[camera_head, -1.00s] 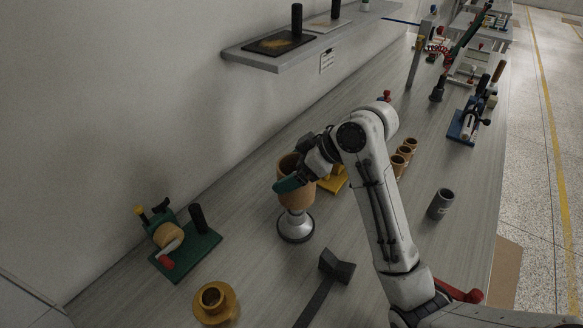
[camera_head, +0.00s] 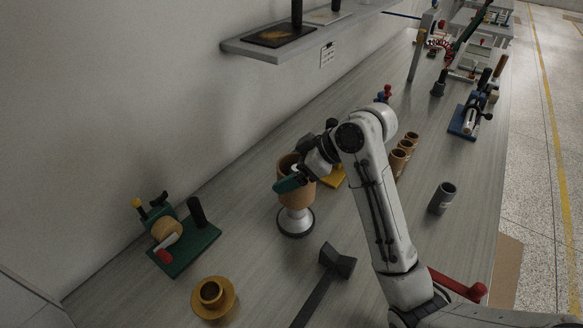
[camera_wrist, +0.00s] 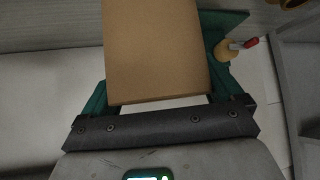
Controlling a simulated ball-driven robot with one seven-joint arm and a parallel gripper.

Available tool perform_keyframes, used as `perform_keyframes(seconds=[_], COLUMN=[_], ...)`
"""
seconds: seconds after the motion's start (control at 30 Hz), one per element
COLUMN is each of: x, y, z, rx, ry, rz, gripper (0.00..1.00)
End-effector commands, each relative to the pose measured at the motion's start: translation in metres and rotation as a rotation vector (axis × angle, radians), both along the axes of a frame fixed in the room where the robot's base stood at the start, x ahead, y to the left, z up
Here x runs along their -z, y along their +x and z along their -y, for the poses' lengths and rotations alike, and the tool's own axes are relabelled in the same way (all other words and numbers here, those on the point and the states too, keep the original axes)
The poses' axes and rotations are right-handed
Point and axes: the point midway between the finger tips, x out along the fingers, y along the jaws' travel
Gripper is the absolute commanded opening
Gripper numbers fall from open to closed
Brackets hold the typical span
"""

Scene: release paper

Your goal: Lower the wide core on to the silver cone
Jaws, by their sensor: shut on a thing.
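The wide core (camera_head: 305,191), a brown cardboard tube, stands roughly upright over the silver cone (camera_head: 296,220). The cone's lower part and dark-rimmed round base show below the core; its upper part is hidden, apparently inside the core. My gripper (camera_head: 296,182) is shut on the core, with a teal finger across its near side. In the wrist view the core (camera_wrist: 155,50) fills the space between the teal fingers, and the cone is not visible. I cannot tell whether the core touches the cone.
A green-based device (camera_head: 185,248) stands left, a yellow flanged piece (camera_head: 228,305) in front, and a black hammer-like tool (camera_head: 338,260) near the cone. A yellow block (camera_head: 335,176) sits behind the core. Brown tubes (camera_head: 397,160) and a grey cup (camera_head: 442,198) stand right.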

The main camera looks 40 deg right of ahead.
Motion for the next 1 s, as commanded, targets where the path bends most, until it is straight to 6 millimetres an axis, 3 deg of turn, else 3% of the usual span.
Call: perform_keyframes(seconds=[1.0], x=[0.024], y=[0.0], z=[0.0], rx=[0.0], ry=[0.0], rz=[0.0], gripper=[0.61])
